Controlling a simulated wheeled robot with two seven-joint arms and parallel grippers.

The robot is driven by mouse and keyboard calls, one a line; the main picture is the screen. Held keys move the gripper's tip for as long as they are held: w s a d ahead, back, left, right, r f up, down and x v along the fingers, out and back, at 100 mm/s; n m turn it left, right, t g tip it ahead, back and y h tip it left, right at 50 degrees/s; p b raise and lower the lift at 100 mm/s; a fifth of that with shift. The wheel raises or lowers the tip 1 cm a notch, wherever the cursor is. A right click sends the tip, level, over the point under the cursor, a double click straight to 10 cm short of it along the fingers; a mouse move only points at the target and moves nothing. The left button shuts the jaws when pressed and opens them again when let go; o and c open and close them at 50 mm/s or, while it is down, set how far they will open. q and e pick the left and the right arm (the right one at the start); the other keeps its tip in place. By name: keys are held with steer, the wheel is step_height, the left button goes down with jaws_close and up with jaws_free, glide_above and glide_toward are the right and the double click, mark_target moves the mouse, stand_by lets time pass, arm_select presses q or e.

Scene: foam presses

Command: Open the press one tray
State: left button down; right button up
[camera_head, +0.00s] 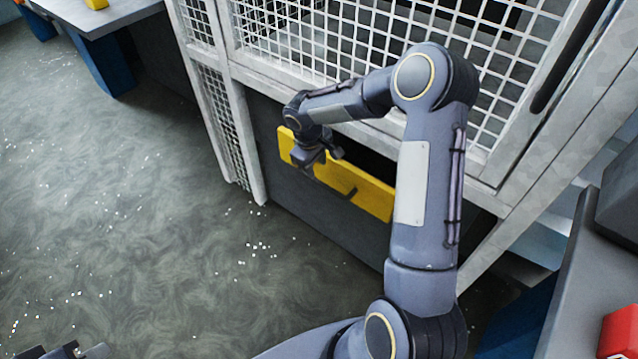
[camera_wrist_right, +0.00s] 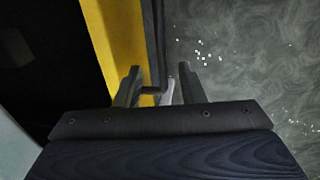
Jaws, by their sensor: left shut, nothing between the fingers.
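The press tray has a yellow front panel (camera_head: 372,199) low on the caged press, below the mesh. My right gripper (camera_head: 318,164) is at the left part of this panel. In the right wrist view, its fingers (camera_wrist_right: 160,88) stand apart, with the bent end of the handle (camera_wrist_right: 153,89) between them and the yellow panel (camera_wrist_right: 117,35) beside it. Contact with the handle is not clear. My left gripper (camera_head: 75,352) is shut and empty at the bottom left edge, mostly cut off.
White mesh guarding (camera_head: 300,40) and a frame post (camera_head: 243,150) stand around the press. A dark opening (camera_head: 368,157) shows above and behind the yellow panel. The grey floor (camera_head: 150,200) in front is clear of large objects. A table (camera_head: 125,14) stands at the top left.

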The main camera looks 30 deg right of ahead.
mark_target(320, 182)
steer(key=f, duration=0.4)
steer(key=d+f+b, duration=0.1)
steer(key=f, duration=0.2)
steer(key=shift+w+d, duration=0.1)
steer(key=shift+w, duration=0.1)
steer(key=shift+c, duration=0.2)
jaws_close()
